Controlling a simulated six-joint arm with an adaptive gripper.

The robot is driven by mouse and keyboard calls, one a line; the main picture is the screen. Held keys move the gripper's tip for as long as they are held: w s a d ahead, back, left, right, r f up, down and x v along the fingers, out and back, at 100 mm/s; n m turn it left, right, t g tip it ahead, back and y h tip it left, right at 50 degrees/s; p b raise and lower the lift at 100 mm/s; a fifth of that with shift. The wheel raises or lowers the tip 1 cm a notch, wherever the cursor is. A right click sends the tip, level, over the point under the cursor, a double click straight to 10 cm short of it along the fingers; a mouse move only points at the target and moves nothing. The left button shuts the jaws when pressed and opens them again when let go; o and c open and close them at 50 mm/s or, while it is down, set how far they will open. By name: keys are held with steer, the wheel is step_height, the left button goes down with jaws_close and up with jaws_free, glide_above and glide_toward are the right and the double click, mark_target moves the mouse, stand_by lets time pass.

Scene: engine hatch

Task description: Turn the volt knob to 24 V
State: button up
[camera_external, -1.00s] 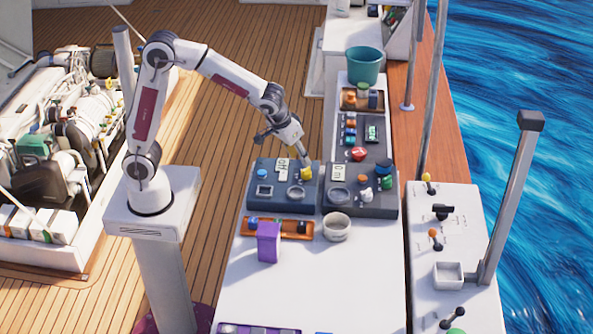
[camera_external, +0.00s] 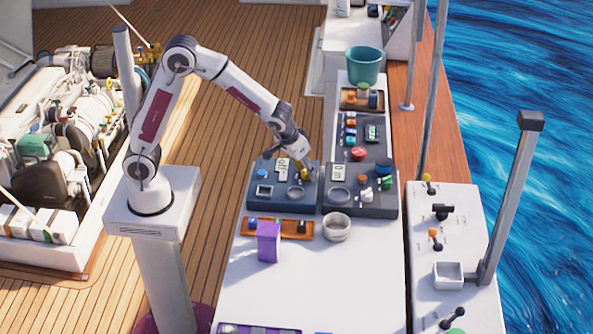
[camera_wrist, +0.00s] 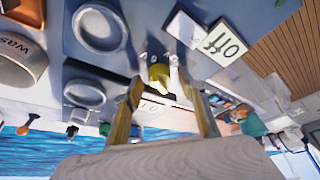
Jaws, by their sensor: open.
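A yellow knob (camera_external: 304,174) stands on the left dark panel (camera_external: 270,205), near its right edge. No volt marking is readable, so I cannot tell if this is the volt knob or its setting. My gripper (camera_external: 301,164) is right over this knob in the external view and partly hides it. In the wrist view my gripper (camera_wrist: 160,86) is open, with one finger on each side of the yellow knob (camera_wrist: 159,73). I cannot tell whether the fingers touch it.
A round bowl (camera_external: 336,228), a purple block (camera_external: 268,242) and an orange tray (camera_external: 256,235) stand in front.

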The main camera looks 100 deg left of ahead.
steer(key=c, duration=1.1)
